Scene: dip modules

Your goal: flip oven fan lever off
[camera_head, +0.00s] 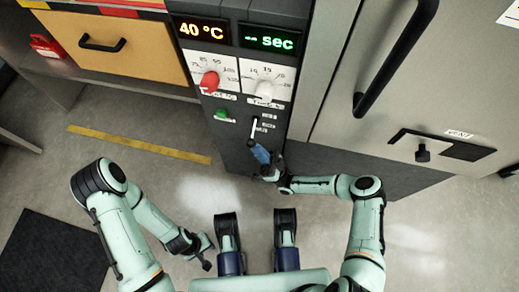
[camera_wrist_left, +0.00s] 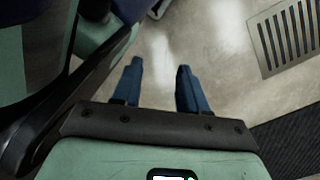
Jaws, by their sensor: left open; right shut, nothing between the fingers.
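The oven fan lever (camera_head: 254,127) is a small pale stick on the dark control panel (camera_head: 238,146), beside small white labels and below the white dial. It appears to point upward, but its exact setting is too small to read. My right gripper (camera_head: 256,148) has its blue fingers shut and empty, just below the lever; I cannot tell whether they touch it. My left gripper (camera_head: 205,258) is low over the floor, away from the panel. In the left wrist view its blue fingers (camera_wrist_left: 159,88) are apart with nothing between them.
A red knob (camera_head: 210,80) and a white knob (camera_head: 264,91) sit above the lever, under displays reading 40 °C and sec. A green switch (camera_head: 222,115) is left of the lever. A grey door with a black handle (camera_head: 396,60) stands right. A wooden drawer (camera_head: 120,47) is at left.

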